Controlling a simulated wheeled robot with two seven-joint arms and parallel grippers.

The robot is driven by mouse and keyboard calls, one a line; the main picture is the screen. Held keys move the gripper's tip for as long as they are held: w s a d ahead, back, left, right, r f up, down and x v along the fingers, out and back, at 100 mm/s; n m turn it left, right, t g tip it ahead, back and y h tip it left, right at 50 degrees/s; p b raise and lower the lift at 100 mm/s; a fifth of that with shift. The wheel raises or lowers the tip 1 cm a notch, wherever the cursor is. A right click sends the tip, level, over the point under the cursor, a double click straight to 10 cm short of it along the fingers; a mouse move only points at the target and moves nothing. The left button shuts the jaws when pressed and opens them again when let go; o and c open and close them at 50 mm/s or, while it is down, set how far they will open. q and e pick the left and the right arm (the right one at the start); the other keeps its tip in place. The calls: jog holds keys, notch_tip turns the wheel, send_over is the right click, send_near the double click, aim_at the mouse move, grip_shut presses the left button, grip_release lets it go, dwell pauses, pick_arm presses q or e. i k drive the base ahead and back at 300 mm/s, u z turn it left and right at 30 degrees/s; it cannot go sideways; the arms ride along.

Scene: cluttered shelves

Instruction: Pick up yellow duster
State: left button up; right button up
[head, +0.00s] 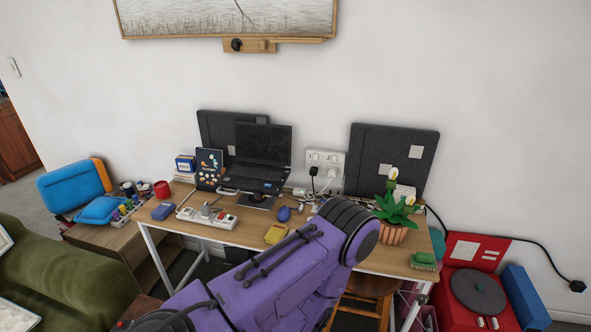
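The yellow duster (276,233) is a small block lying on the wooden desk, near its front edge and left of the middle. A purple arm link of mine crosses the front of the desk just right of the duster and comes close to it in the picture. Neither my left nor my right gripper shows in the head view. Nothing is seen holding the duster.
Around the duster are a blue mouse (284,214), a white power strip (207,217), a blue block (163,211) and a laptop (262,156) on a stand. A potted plant (393,233) and green brush (423,261) stand right. A stool (372,285) is below.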

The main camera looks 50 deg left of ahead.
aim_at(276, 234)
jog(key=u, duration=0.5)
jog(key=i, duration=0.75)
jog(key=u, duration=0.7)
